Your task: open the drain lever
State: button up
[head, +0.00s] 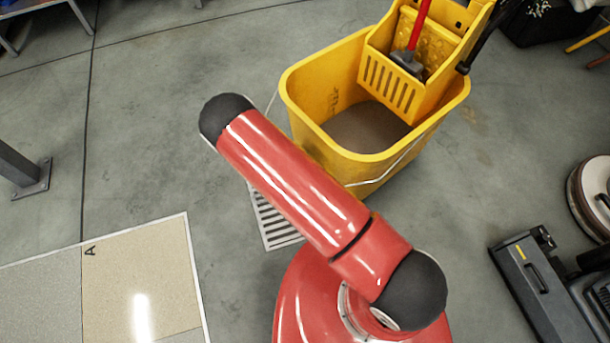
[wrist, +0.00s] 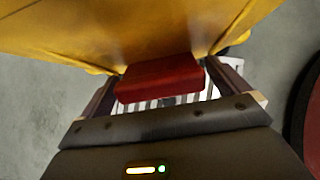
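The drain lever is a dark red block (wrist: 160,79) at the lower edge of the yellow mop bucket in the wrist view. The yellow bucket (head: 304,93) stands upright on the floor in the head view, with brownish water in it; its wall (wrist: 60,30) fills the top of the wrist view. My gripper (wrist: 163,72) is open, with one finger on each side of the lever. A gap shows at the right finger; whether the left finger touches the lever I cannot tell. In the head view my red arm hides the gripper and lever.
A white floor grate (head: 275,226) lies beside the bucket, partly under my arm. A yellow wringer (head: 388,82) with a red-handled mop sits on the bucket. A tan floor pad (head: 140,275) is at lower left. A dark machine (head: 535,285) stands at right. Floor left of the bucket is clear.

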jog(key=shift+r, duration=0.1)
jog(key=shift+s+a+r, duration=0.15)
jog(key=shift+a+r, duration=0.1)
jog(key=s+a+r, duration=0.1)
jog(key=s+a, duration=0.7)
jog(key=a, duration=0.3)
jog(key=shift+r+b, duration=0.25)
jog(key=shift+b, duration=0.2)
